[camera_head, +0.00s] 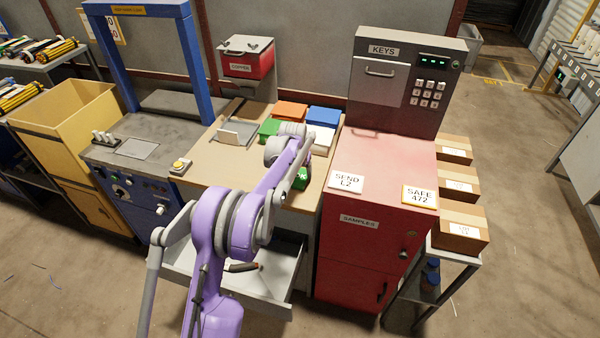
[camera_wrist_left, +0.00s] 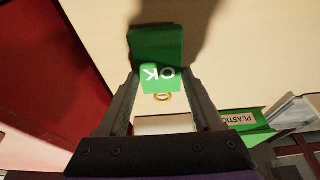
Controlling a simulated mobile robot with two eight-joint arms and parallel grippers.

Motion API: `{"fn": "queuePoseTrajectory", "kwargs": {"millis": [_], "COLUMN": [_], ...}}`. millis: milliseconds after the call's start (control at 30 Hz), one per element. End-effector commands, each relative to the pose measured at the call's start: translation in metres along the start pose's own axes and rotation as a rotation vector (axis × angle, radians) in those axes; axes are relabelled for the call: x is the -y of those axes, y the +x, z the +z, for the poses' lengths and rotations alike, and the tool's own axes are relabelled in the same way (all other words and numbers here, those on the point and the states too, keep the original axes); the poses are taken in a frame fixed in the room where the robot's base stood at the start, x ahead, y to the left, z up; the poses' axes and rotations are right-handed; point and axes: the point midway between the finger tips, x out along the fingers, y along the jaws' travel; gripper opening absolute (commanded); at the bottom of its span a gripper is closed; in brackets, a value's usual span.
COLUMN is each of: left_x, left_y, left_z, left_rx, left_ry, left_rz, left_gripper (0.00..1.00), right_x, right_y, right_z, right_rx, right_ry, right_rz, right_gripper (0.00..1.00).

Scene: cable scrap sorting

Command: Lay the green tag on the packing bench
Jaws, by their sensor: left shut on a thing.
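The green tag (camera_wrist_left: 160,77) has white "OK" lettering and a brass ring at its near end. In the wrist view it sits between the two fingers of my left gripper (camera_wrist_left: 160,80), which is shut on it. In the head view a small part of the tag (camera_head: 301,178) shows beyond my purple arm, over the right front part of the packing bench (camera_head: 207,168). The tan bench top (camera_wrist_left: 245,50) lies beyond the tag in the wrist view, with a shadow on it. I cannot tell exactly how high the tag is. My right gripper is not in view.
Green (camera_head: 268,129), orange (camera_head: 291,110), blue (camera_head: 323,115) and white (camera_head: 322,136) bins stand at the bench's back. A red cabinet (camera_head: 365,240) adjoins on the right. A grey drawer (camera_head: 283,281) stands open below the bench front. The bench's left front is mostly clear.

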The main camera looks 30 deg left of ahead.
Motion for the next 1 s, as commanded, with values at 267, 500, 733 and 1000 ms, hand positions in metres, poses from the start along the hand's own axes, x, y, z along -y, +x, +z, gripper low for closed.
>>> {"fn": "queuePoseTrajectory", "kwargs": {"millis": [267, 500, 733, 1000], "left_x": [0.0, 0.0, 0.0, 0.0], "left_y": [0.002, 0.005, 0.004, -0.012], "left_z": [0.001, 0.002, 0.002, 0.0], "left_rx": [0.0, 0.0, 0.0, 0.0], "left_ry": [0.0, 0.0, 0.0, 0.0], "left_rz": [0.0, 0.0, 0.0, 0.0], "left_gripper": [0.15, 0.91, 0.97, 0.97], "right_x": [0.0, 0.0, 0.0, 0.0], "right_y": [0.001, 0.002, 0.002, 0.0], "right_z": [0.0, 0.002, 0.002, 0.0], "right_rx": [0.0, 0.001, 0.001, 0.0], "right_ry": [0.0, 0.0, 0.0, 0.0], "right_rz": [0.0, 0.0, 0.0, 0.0], "right_gripper": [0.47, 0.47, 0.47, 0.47]}}
